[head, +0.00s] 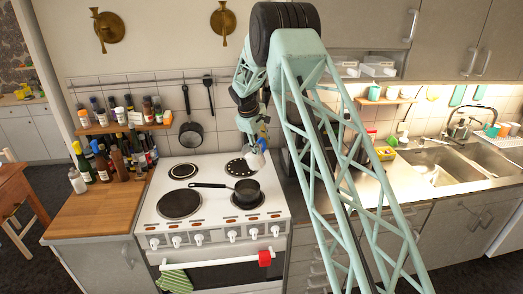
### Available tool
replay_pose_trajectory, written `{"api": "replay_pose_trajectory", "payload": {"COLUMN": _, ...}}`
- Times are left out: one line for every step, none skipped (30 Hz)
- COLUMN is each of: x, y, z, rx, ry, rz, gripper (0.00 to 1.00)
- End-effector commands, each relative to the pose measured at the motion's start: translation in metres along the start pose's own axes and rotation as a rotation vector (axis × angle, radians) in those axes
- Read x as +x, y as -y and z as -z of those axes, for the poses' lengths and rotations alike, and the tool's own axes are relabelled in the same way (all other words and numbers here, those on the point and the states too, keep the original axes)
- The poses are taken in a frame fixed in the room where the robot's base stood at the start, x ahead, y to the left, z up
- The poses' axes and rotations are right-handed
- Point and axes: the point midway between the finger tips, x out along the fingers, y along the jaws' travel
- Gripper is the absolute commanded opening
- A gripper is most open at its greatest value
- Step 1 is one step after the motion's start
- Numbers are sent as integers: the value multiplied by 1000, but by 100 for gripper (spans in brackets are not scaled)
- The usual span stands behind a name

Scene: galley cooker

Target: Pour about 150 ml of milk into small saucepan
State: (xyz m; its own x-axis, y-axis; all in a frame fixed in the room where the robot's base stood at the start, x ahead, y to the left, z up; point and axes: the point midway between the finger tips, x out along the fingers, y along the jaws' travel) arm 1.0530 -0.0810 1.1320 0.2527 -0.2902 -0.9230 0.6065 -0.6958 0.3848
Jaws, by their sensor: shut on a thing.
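A small dark saucepan (247,191) sits on the front right hotplate of the white cooker (165,219), its handle pointing left. My gripper (256,142) hangs over the back right of the cooker, behind and above the saucepan. It is shut on a small pale container (255,160), which looks like the milk. The container appears tilted, but its mouth and any stream are too small to make out. The inside of the saucepan looks dark, and I cannot tell its contents.
Bottles (107,160) crowd the wooden counter (95,208) left of the cooker, below a spice shelf (123,127). A pan (191,132) hangs on the wall behind. A sink (455,158) is at the right.

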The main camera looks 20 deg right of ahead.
Motion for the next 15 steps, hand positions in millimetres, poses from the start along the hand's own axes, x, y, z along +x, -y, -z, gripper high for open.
{"api": "replay_pose_trajectory", "payload": {"x": 0, "y": 0, "z": 0, "rx": 0, "ry": -1, "rz": -5, "gripper": 15}}
{"api": "replay_pose_trajectory", "payload": {"x": 0, "y": 0, "z": 0, "rx": 0, "ry": -1, "rz": -7, "gripper": 15}}
{"api": "replay_pose_trajectory", "payload": {"x": 0, "y": 0, "z": 0, "rx": 0, "ry": 0, "rz": -10, "gripper": 15}}
{"api": "replay_pose_trajectory", "payload": {"x": 0, "y": 0, "z": 0, "rx": 0, "ry": 0, "rz": -13, "gripper": 15}}
{"api": "replay_pose_trajectory", "payload": {"x": 0, "y": 0, "z": 0, "rx": 0, "ry": 0, "rz": -15, "gripper": 15}}
{"api": "replay_pose_trajectory", "payload": {"x": 0, "y": 0, "z": 0, "rx": 0, "ry": 0, "rz": -18, "gripper": 15}}
{"api": "replay_pose_trajectory", "payload": {"x": 0, "y": 0, "z": 0, "rx": 0, "ry": 0, "rz": -20, "gripper": 15}}
{"api": "replay_pose_trajectory", "payload": {"x": 0, "y": 0, "z": 0, "rx": 0, "ry": 0, "rz": -22, "gripper": 15}}
{"api": "replay_pose_trajectory", "payload": {"x": -1, "y": -1, "z": 0, "rx": 0, "ry": 0, "rz": -26, "gripper": 15}}
{"api": "replay_pose_trajectory", "payload": {"x": -1, "y": -1, "z": 0, "rx": 0, "ry": 0, "rz": -28, "gripper": 15}}
{"api": "replay_pose_trajectory", "payload": {"x": -1, "y": -1, "z": 0, "rx": -1, "ry": 0, "rz": -31, "gripper": 15}}
{"api": "replay_pose_trajectory", "payload": {"x": -1, "y": -1, "z": 0, "rx": 0, "ry": 0, "rz": -34, "gripper": 15}}
{"api": "replay_pose_trajectory", "payload": {"x": -2, "y": -1, "z": 0, "rx": 0, "ry": 0, "rz": -37, "gripper": 15}}
{"api": "replay_pose_trajectory", "payload": {"x": -2, "y": -1, "z": 0, "rx": 0, "ry": 0, "rz": -39, "gripper": 15}}
{"api": "replay_pose_trajectory", "payload": {"x": -2, "y": -1, "z": 0, "rx": 1, "ry": 0, "rz": -42, "gripper": 15}}
